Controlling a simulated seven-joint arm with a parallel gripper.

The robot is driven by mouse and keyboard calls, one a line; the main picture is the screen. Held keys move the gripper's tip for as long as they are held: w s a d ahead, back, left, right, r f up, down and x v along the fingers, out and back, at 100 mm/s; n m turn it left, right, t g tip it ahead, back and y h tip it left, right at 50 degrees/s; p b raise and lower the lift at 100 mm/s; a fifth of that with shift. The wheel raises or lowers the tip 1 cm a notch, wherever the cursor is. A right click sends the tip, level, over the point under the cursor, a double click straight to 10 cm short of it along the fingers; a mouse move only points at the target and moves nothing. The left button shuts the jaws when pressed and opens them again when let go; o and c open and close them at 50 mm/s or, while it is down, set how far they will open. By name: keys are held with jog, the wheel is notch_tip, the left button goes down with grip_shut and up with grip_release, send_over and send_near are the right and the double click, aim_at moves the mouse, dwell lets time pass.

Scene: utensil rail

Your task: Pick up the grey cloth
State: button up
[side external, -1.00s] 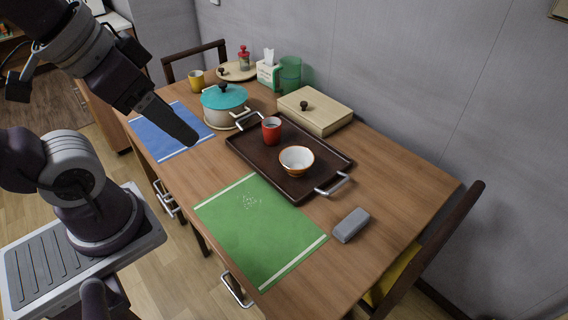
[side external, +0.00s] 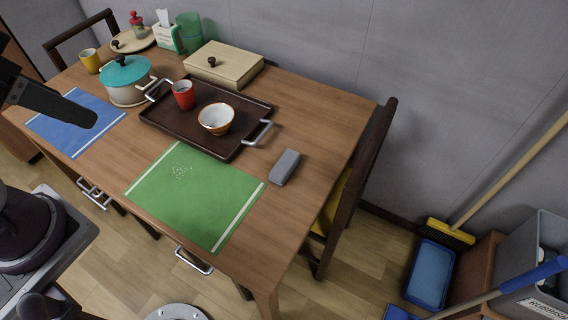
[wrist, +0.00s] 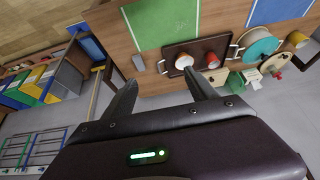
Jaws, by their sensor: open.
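The grey cloth (side external: 285,167) looks like a small, thick grey block, lying flat on the wooden table to the right of the green mat. It also shows in the wrist view (wrist: 138,62), beyond the left fingertip. My gripper (wrist: 161,78) is open, with nothing between its fingers. In the side view only a dark finger (side external: 62,106) shows clearly, above the blue mat and well to the left of the cloth. The rest of the gripper is cut off by the left edge.
A green mat (side external: 190,205) has white specks on it. A dark tray (side external: 180,127) with a red cup (side external: 184,95) and a bowl (side external: 216,119) lies behind the cloth. A chair (side external: 352,185) stands at the table's right end. Bare wood surrounds the cloth.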

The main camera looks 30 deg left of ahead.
jog(key=g, duration=0.5)
send_over(285, 162)
jog(key=a, duration=0.2)
notch_tip(285, 162, down, 28)
jog(key=shift+g, duration=0.3)
jog(key=f, duration=0.4)
jog(key=d+f, duration=0.1)
jog(key=f, duration=0.3)
jog(key=d+f, duration=0.1)
jog(key=f, duration=0.3)
grip_shut()
notch_tip(285, 162, up, 10)
